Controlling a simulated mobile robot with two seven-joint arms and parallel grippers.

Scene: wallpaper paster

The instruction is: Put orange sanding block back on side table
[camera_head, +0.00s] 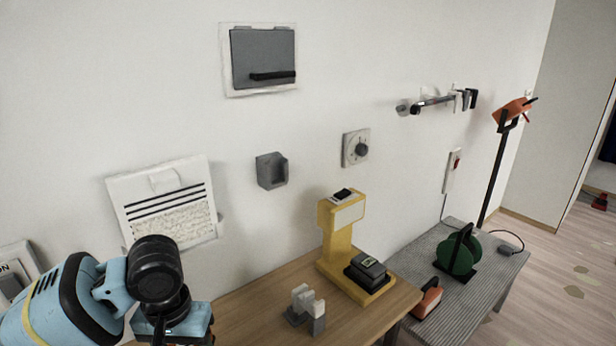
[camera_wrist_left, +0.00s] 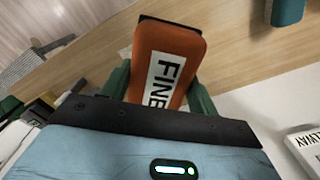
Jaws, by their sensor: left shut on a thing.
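An orange sanding block (camera_wrist_left: 168,55) with a white label reading FINE shows in the left wrist view. My left gripper (camera_wrist_left: 158,88) is shut on it, with a green finger on each side. In the head view my left arm (camera_head: 110,295) comes in at the bottom left; its fingers and the block are hidden or out of frame there. A grey ribbed side table (camera_head: 490,285) stands at the right. An orange and grey block-like item (camera_head: 428,299) lies near its left front edge. My right gripper is not in view.
A wooden table (camera_head: 245,308) bears a yellow machine (camera_head: 338,235) and a small grey bracket-like item (camera_head: 307,308). A green reel (camera_head: 458,252) stands on the side table. An orange-topped pole (camera_head: 497,165) rises behind. The side table's front part looks clear.

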